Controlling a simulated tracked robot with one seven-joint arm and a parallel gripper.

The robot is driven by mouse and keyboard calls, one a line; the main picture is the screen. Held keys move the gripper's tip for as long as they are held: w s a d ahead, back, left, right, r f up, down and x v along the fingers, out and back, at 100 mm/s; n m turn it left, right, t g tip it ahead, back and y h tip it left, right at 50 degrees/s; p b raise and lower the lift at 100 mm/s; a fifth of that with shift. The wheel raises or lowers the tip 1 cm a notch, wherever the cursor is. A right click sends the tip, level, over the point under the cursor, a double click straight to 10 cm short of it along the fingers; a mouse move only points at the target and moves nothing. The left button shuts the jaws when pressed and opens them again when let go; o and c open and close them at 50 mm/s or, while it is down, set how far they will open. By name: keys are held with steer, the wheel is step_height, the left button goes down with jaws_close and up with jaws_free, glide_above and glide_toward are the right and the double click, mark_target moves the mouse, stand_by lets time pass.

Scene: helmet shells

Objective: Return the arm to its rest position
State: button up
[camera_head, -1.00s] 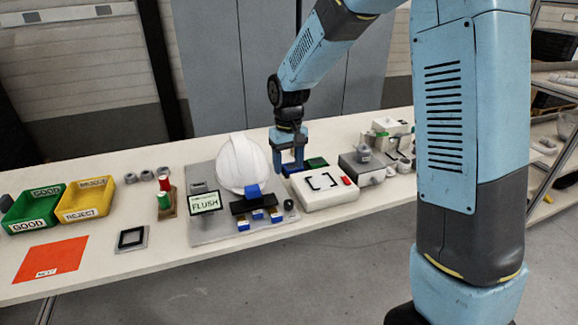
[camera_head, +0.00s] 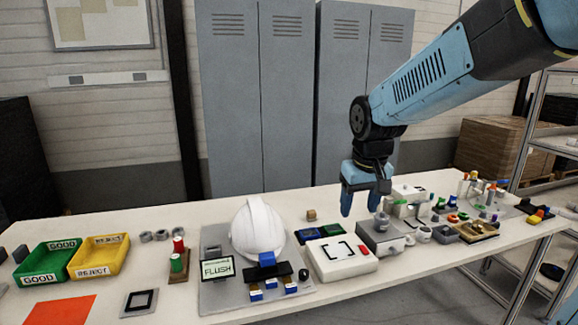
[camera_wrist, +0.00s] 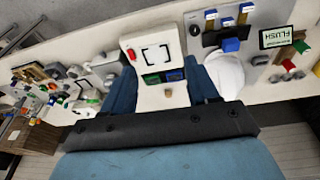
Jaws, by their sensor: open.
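My gripper (camera_head: 360,203) hangs at the end of my light-blue arm, pointing down above the back of the bench, right of the white helmet shell (camera_head: 258,229). Its two blue fingers are apart with nothing between them. In the wrist view the fingers of my gripper (camera_wrist: 165,92) frame a white box (camera_wrist: 154,54) with a black bracket mark and a red button, which lies on the bench beyond them. The helmet shell sits on a grey fixture plate (camera_head: 222,296) beside a small screen reading FLUSH (camera_head: 217,269).
A green GOOD bin (camera_head: 45,262) and a yellow REJECT bin (camera_head: 98,258) stand at the left. A grey box (camera_head: 379,238) and several small parts crowd the right of the bench (camera_head: 400,275). Grey lockers (camera_head: 258,100) stand behind. The air above the bench is mostly clear.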

steer(key=s+d+r+m+t, duration=0.1)
steer(key=s+d, duration=0.3)
steer(key=s, duration=0.4)
steer(key=s+d+r+m+t, duration=0.1)
steer(key=s+d+r+t, duration=0.1)
steer(key=s, duration=0.5)
steer(key=shift+s+d+r+m, duration=0.3)
steer(key=shift+s+d+r, duration=0.05)
steer(key=shift+d+r, duration=0.6)
